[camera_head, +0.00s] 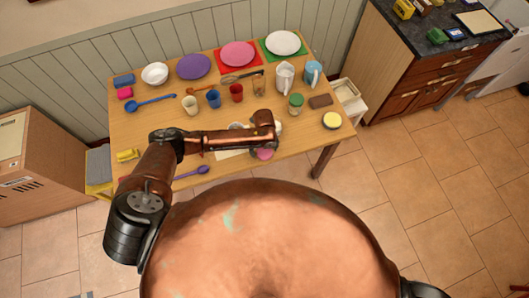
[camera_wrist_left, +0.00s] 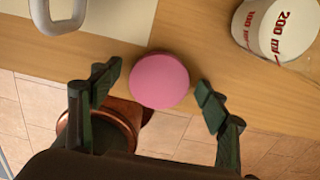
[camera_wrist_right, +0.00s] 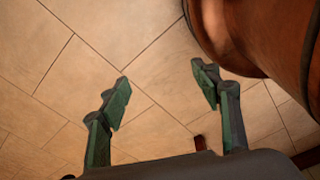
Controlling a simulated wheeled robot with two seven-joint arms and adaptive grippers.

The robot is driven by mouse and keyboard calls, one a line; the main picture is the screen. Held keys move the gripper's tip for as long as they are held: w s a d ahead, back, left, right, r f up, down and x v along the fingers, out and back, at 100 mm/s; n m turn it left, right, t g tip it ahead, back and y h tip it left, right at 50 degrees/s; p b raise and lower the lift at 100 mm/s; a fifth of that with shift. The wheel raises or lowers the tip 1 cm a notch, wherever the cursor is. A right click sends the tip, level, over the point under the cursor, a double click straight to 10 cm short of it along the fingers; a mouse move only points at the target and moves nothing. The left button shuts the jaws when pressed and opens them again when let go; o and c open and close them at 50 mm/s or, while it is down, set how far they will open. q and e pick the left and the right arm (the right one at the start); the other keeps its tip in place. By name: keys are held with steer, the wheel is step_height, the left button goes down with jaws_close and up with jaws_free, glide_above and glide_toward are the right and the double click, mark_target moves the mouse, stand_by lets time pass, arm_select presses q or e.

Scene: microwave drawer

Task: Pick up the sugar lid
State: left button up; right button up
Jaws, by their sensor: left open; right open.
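A round pink lid (camera_wrist_left: 159,81) lies at the table's front edge in the left wrist view; it also shows just below the end of my left arm in the head view (camera_head: 264,154). I cannot tell whether it sits on a jar. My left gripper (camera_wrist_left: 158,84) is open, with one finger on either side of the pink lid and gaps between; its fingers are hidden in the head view. My right gripper (camera_wrist_right: 160,80) is open and empty over the floor tiles, away from the table.
A white measuring cup (camera_wrist_left: 277,30) stands right of the lid, and a pale handle (camera_wrist_left: 58,15) shows upper left. The wooden table (camera_head: 130,125) also holds plates, cups, a green-lidded jar (camera_head: 296,100) and a yellow-topped round item (camera_head: 331,120). The floor in front is clear.

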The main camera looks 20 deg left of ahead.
mark_target(264, 152)
arm_select(q)
steer(key=c, duration=0.8)
steer(key=shift+r, duration=0.3)
steer(key=r, duration=0.3)
steer(key=shift+s+r, duration=0.2)
steer(key=shift+s, duration=0.1)
steer(key=shift+s+r, duration=1.5)
steer(key=shift+s, duration=0.75)
steer(key=shift+s+r, duration=1.55)
steer(key=shift+s, duration=0.65)
steer(key=shift+s+r, duration=1.5)
steer(key=shift+s, duration=0.75)
arm_select(e)
steer(key=shift+s+d, duration=0.1)
steer(key=shift+s, duration=0.65)
